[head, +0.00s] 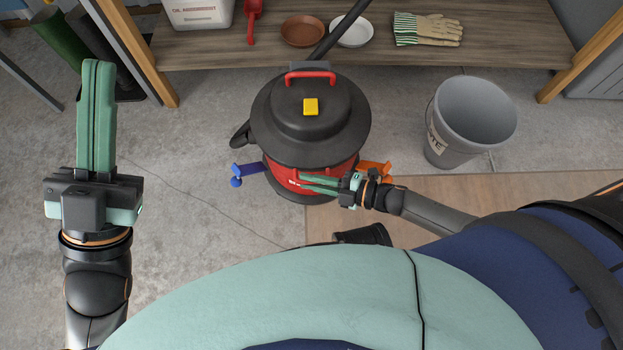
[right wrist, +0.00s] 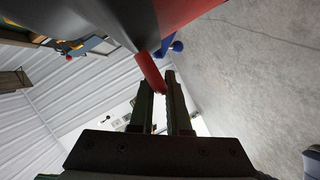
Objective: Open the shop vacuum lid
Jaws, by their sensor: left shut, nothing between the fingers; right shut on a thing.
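The shop vacuum (head: 282,172) stands upright on the floor, with a red body and a wide round black lid (head: 262,125). The lid covers the top and looks level; its rim hides most of the body. A red handle (head: 310,74) and a yellow block (head: 311,107) are on the lid. My right gripper (head: 302,184) is at the vacuum's front, below the lid rim. In the right wrist view its fingers (right wrist: 160,85) are shut on a red bar (right wrist: 150,72) at the vacuum. My left gripper (head: 98,65) is shut and empty, left of the vacuum.
A blue piece (head: 247,170) and an orange piece (head: 374,168) stick out at the vacuum's sides. A grey bin (head: 448,143) stands to the right. A wooden shelf (head: 230,52) behind holds gloves (head: 427,29) and bowls. A dark hose (head: 345,28) rises behind the lid.

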